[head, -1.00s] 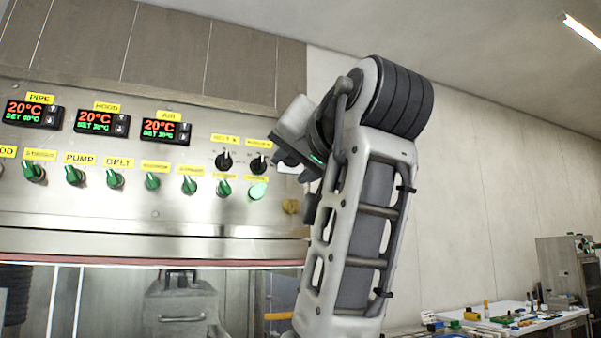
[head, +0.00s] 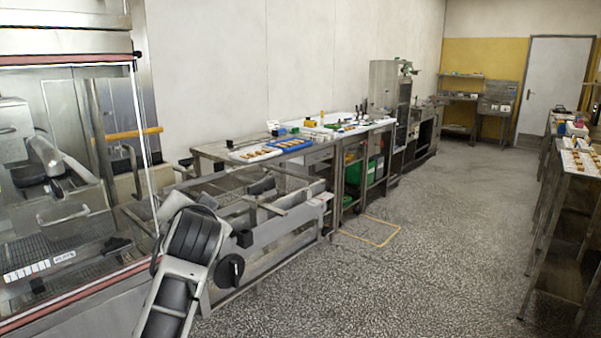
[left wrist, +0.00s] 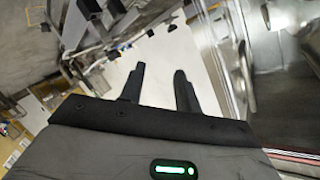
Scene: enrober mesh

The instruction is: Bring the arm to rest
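One of my arms (head: 180,275) rises from the lower left of the head view, in front of the machine. Its grey link and dark, ribbed joint show, but no gripper fingers are clear there. In the left wrist view my left gripper (left wrist: 160,69) has its two dark fingers apart, with nothing between them. A green light shows on the gripper body. The right gripper is in neither view.
The enrober's glass front (head: 70,190) with its red-edged frame is close at left. A metal conveyor frame (head: 270,245) stands beside my arm. Behind it is a worktable with a blue tray (head: 290,145). The speckled floor (head: 420,270) is open, with a bench at far right.

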